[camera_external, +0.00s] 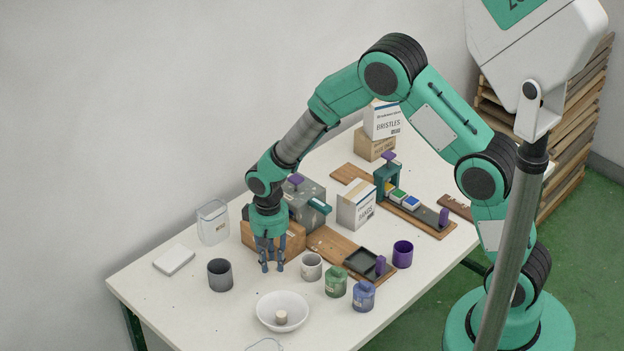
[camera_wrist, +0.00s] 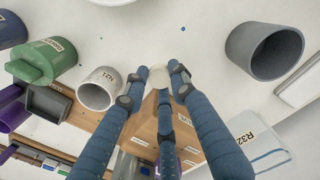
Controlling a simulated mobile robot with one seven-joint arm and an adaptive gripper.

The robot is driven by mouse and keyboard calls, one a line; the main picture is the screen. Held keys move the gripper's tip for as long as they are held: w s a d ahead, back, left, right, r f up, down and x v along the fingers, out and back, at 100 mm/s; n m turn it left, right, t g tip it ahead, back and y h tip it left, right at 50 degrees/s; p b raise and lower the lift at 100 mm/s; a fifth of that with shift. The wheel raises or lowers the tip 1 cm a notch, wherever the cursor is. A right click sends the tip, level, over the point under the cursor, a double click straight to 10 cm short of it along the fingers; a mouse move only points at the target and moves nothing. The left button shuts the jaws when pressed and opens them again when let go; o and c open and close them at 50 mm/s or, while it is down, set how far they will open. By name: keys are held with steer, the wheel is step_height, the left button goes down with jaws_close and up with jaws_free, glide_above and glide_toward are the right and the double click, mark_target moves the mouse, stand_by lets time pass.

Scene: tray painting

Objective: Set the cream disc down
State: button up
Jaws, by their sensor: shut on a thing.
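My gripper (camera_external: 272,267) points down over the white table, in front of a wooden box. Its blue fingers fill the wrist view, with the fingertips drawn together (camera_wrist: 157,75). They are shut on the cream disc (camera_wrist: 159,77), a small pale piece showing between the tips. Most of the disc is hidden by the fingers, and I cannot make it out in the external view. I cannot tell whether it touches the table.
A white bowl (camera_external: 269,316) holding a small cream cylinder (camera_external: 281,317) stands nearer the front. A grey cup (camera_external: 220,275) is left of my gripper. A pale cup (camera_external: 311,267), green jar (camera_external: 336,283) and blue jar (camera_external: 363,296) are right. The wooden box (camera_external: 262,238) is behind.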

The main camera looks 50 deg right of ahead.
steer(key=b, duration=0.1)
glide_above(246, 268)
steer(key=shift+f, duration=0.4)
steer(key=shift+f+b, duration=0.45)
steer(key=shift+f, duration=1.3)
steer(key=shift+f, duration=0.15)
steer(key=o, duration=0.8)
steer(key=shift+c, duration=0.2)
step_height(246, 268, up, 12)
steer(key=p, duration=0.2)
